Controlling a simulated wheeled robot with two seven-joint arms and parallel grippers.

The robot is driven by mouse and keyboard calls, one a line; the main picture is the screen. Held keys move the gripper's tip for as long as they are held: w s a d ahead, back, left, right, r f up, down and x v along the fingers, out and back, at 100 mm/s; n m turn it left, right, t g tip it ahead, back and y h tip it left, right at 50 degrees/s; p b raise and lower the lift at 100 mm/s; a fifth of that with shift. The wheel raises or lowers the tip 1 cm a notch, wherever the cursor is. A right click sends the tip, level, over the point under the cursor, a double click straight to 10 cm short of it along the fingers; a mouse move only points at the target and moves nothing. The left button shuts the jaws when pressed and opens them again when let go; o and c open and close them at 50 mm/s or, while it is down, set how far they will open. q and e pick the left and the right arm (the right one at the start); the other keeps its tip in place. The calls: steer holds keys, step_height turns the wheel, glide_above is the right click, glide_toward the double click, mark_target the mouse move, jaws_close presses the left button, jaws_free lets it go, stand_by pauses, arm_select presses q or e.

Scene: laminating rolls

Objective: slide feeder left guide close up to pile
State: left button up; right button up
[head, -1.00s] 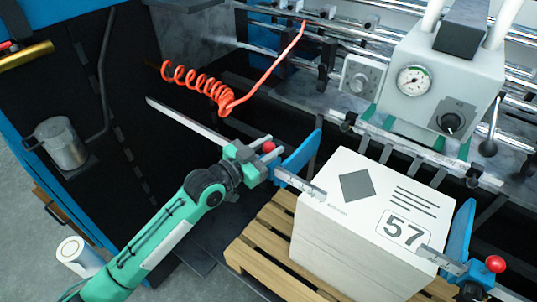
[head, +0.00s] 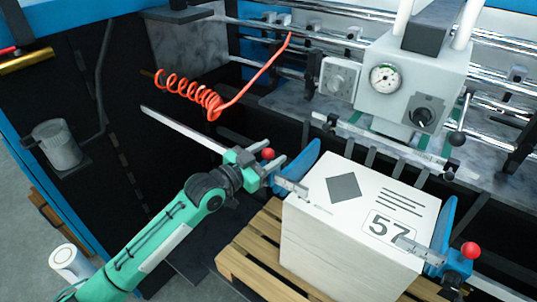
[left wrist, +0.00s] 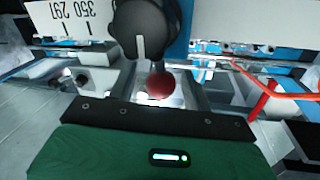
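The pile (head: 305,237) is a tall white stack with a grey diamond and "57" on its top sheet. The feeder left guide (head: 299,160) is a blue upright plate with a red ball knob (head: 267,154), at the pile's left side. Only a narrow gap, if any, shows between plate and pile; contact is unclear. My left gripper (head: 271,165) is at the guide's clamp, its fingers apart around it and seemingly closed on it. The red knob (left wrist: 160,85) also shows in the left wrist view, below a dark round knob (left wrist: 145,25). My right gripper is out of view.
A second blue guide (head: 443,232) with a red knob (head: 471,250) stands at the pile's right. A wooden pallet (head: 250,262) lies under the pile. A coiled orange hose (head: 195,93) hangs behind, and a gauge box (head: 410,80) stands beyond the pile.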

arm_select(q)
steer(key=shift+a, duration=0.1)
steer(key=shift+s+a+f, duration=0.15)
steer(key=shift+s+a, duration=0.05)
steer(key=shift+s, duration=0.05)
steer(key=b+v, duration=0.5)
steer(key=v, duration=0.8)
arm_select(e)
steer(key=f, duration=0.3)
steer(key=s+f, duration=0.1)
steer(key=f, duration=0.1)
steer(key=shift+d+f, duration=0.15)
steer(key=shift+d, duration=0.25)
